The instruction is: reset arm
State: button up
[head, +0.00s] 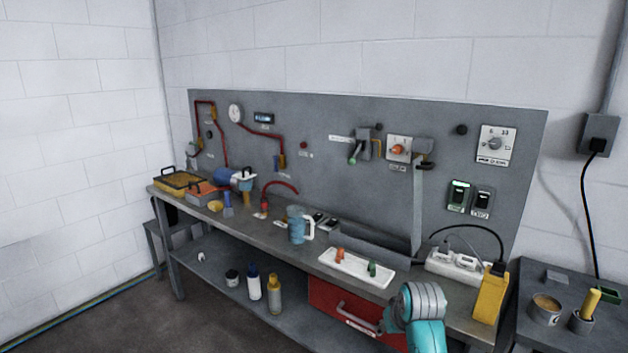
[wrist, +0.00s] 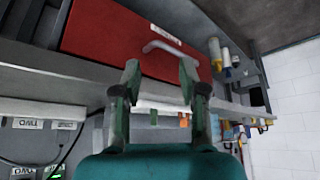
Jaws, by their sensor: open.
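My gripper (wrist: 160,84) shows in the wrist view with its two dark green fingers apart and nothing between them. Beyond the fingertips is the red drawer (wrist: 115,35) with its pale handle (wrist: 170,50); the fingers look apart from it. In the head view, my teal and grey arm rises at the bottom right, in front of the bench's right part. My fingers cannot be made out there. The red drawer (head: 330,305) sits under the bench top, its handle (head: 358,320) partly beside my arm.
The workbench (head: 290,248) carries a white tray (head: 345,268) with orange and green pieces, a blue jug (head: 296,226), a power strip (head: 456,264) and a yellow device (head: 490,293). Bottles stand on the lower shelf. A side table (head: 555,332) holds cans. Floor at left is clear.

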jog(key=s+f+t, duration=0.3)
jog(key=s+f, duration=1.6)
jog(key=s+m+t, duration=0.1)
jog(key=s+t, duration=0.1)
jog(key=s, duration=1.4)
jog(key=s+r+t, duration=0.2)
jog(key=s+r, duration=0.6)
jog(key=s, duration=0.3)
jog(key=s+r+t, duration=0.1)
jog(key=s+r, duration=0.8)
jog(key=s, duration=0.3)
jog(key=shift+s+a+t+h, duration=0.15)
jog(key=shift+a+t+h, duration=0.15)
jog(key=shift+t, duration=0.1)
